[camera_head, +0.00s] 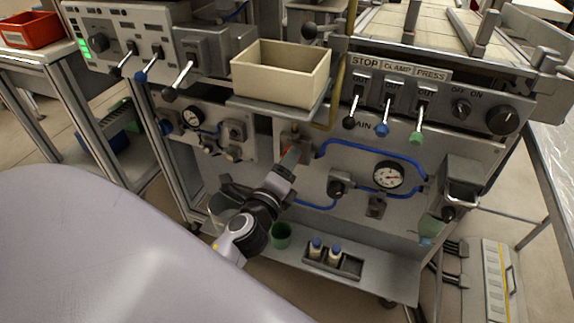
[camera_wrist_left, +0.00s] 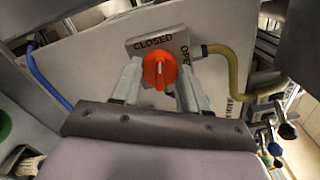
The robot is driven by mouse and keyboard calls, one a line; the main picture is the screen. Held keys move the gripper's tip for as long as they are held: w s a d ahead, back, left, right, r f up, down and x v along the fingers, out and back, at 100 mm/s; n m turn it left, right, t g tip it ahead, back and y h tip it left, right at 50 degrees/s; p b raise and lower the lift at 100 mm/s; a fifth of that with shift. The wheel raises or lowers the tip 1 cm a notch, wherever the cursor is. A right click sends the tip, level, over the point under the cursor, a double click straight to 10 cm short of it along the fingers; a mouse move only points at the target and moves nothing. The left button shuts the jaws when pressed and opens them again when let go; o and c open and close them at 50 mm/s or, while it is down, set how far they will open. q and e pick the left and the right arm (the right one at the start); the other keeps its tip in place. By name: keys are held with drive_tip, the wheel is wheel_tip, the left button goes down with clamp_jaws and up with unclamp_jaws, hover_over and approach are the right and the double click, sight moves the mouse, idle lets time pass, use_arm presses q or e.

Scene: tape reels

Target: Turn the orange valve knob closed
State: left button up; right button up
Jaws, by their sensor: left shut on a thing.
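The orange valve knob (camera_wrist_left: 159,71) sits on a grey plate (camera_wrist_left: 157,43) marked CLOSED along its top and OPEN down its right side. In the left wrist view, my left gripper (camera_wrist_left: 160,80) has its two fingers on either side of the knob and is shut on it. The knob's raised grip points up toward the word CLOSED, with a small tilt I cannot judge exactly. In the head view, my left gripper (camera_head: 290,158) reaches the front panel and covers most of the knob. My right gripper is in neither view.
A beige bin (camera_head: 280,75) stands on a shelf above the knob. Blue hoses and a gauge (camera_head: 389,175) lie to its right, levers (camera_head: 417,120) above right. A green cup (camera_head: 281,235) and small bottles (camera_head: 325,252) stand on the lower ledge.

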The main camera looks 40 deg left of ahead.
use_arm(q)
drive_tip(key=n, duration=0.3)
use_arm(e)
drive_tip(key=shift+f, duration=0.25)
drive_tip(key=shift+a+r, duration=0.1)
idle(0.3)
use_arm(q)
drive_tip(key=o, duration=1.1)
drive_tip(key=shift+c, duration=0.2)
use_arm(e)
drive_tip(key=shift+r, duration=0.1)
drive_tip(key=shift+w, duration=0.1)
use_arm(q)
drive_tip(key=b+v, duration=0.1)
drive_tip(key=v, duration=0.6)
drive_tip(key=shift+b, duration=0.4)
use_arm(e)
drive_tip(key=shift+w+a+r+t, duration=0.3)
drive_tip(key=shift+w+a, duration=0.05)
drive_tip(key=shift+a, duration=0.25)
